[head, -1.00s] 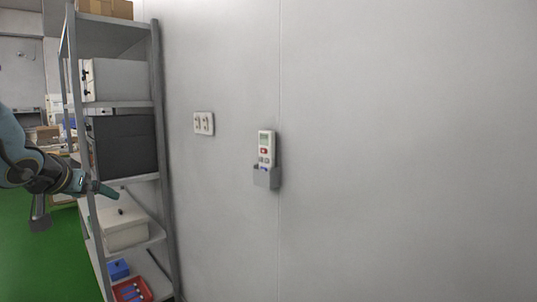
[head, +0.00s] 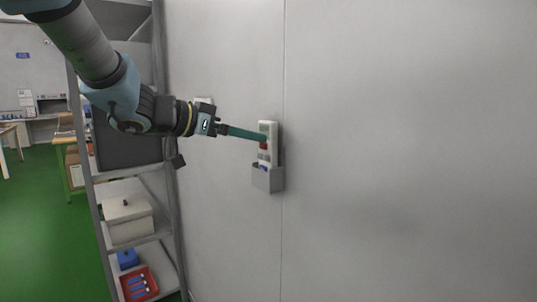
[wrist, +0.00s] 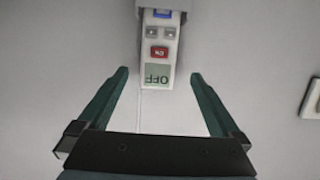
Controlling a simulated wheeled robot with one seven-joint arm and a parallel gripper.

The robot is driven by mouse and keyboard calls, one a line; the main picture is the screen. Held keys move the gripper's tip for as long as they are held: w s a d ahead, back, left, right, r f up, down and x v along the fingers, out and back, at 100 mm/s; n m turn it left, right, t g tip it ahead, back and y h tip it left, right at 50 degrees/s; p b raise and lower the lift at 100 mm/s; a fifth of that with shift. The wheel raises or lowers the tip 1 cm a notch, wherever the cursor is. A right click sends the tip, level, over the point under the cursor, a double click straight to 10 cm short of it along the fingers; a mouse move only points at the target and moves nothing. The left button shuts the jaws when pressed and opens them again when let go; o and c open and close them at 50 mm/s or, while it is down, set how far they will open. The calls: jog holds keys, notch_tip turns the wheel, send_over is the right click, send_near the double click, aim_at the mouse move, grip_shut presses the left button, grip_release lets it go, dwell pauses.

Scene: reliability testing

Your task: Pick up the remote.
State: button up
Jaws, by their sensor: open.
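The remote is white with a red button, grey buttons and a small screen reading OFF. It stands upright in a grey wall holder (head: 267,178), which hides its lower end. In the head view the remote (head: 272,130) is partly covered by my gripper's green finger. In the wrist view the remote (wrist: 158,62) hangs upside down at top centre, its screen end toward me. My gripper (wrist: 157,75) is open, with one finger on each side of the remote's screen end. The fingers look apart from it; I cannot tell the exact depth.
A wall switch plate (head: 204,101) is left of the remote, partly behind my gripper. A grey shelf rack (head: 165,205) with boxes and a red tray (head: 139,284) stands at the left. The wall right of the holder is bare.

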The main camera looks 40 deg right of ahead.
aim_at(268, 154)
jog(key=p+x, duration=0.1)
jog(key=x, duration=0.4)
jog(key=shift+s+d+r, duration=0.1)
jog(key=shift+d+r, duration=0.05)
jog(key=shift+c, duration=0.2)
jog(key=c, duration=1.5)
